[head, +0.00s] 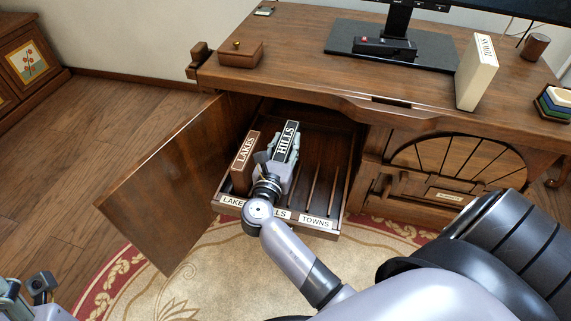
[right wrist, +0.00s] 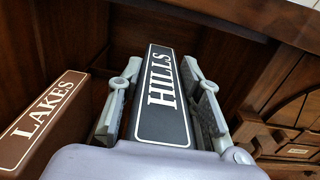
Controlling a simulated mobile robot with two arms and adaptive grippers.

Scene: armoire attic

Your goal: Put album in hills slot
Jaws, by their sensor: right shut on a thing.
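The dark HILLS album (head: 287,138) is upright in the pulled-out slotted rack (head: 333,236), at the partly hidden HILLS label (head: 283,214). My right gripper (head: 284,152) is shut on it; the right wrist view shows a finger on each side of the album (right wrist: 163,95). The album's lower part is hidden by my gripper, so I cannot tell how deep it sits. The brown LAKES album (head: 244,162) stands in the slot to its left, also seen in the right wrist view (right wrist: 40,120). My left gripper (head: 28,292) shows only partly at the lower left edge.
Dividers (head: 312,185) mark bare slots on the right, by the TOWNS label (head: 315,221). The cabinet door (head: 165,180) stands open at left. The cream TOWNS album (head: 478,72) stands on the desk (head: 300,50), above the rack, beside the monitor base (head: 345,45).

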